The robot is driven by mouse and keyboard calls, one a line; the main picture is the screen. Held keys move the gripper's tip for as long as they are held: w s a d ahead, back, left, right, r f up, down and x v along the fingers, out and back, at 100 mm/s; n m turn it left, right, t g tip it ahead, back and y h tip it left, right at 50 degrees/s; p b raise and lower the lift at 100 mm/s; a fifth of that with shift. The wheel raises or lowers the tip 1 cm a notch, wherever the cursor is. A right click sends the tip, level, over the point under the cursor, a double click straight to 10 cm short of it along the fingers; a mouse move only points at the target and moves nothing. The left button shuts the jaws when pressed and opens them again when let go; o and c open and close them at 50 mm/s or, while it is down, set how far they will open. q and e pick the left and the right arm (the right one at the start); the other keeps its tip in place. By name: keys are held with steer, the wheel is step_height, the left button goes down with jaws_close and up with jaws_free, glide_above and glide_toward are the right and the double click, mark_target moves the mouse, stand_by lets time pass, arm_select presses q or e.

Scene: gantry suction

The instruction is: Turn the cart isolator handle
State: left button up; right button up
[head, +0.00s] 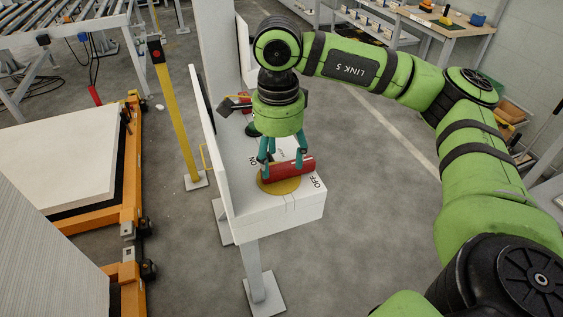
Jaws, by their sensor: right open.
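The red isolator handle (297,171) lies across a round yellow disc (279,187) on top of a white box (283,211) on a post. The box top carries an "OFF" mark near the handle's right end and an "ON" mark left of the disc. My right gripper (284,166) points down over the handle, with its teal fingers open and spread around it. I cannot tell whether the fingers touch the handle. Part of the handle is hidden behind the fingers. My left gripper is not in view.
An upright white panel (212,150) stands along the box's left side. A yellow post (175,115) with a red button stands farther left. An orange-framed cart (125,190) with a white slab is at the left. The floor right of the box is clear.

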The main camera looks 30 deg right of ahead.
mark_target(280, 169)
steer(key=shift+f, duration=0.65)
steer(key=shift+s+f, duration=0.1)
steer(key=shift+f, duration=0.65)
steer(key=c, duration=1.1)
jaws_close()
steer(key=shift+f, duration=0.15)
steer(key=shift+f+n+b, duration=0.15)
steer(key=shift+n+b, duration=0.85)
steer(key=shift+b, duration=0.15)
steer(key=shift+d+r+n, duration=0.1)
steer(key=shift+r+n, duration=0.15)
steer(key=shift+n, duration=0.25)
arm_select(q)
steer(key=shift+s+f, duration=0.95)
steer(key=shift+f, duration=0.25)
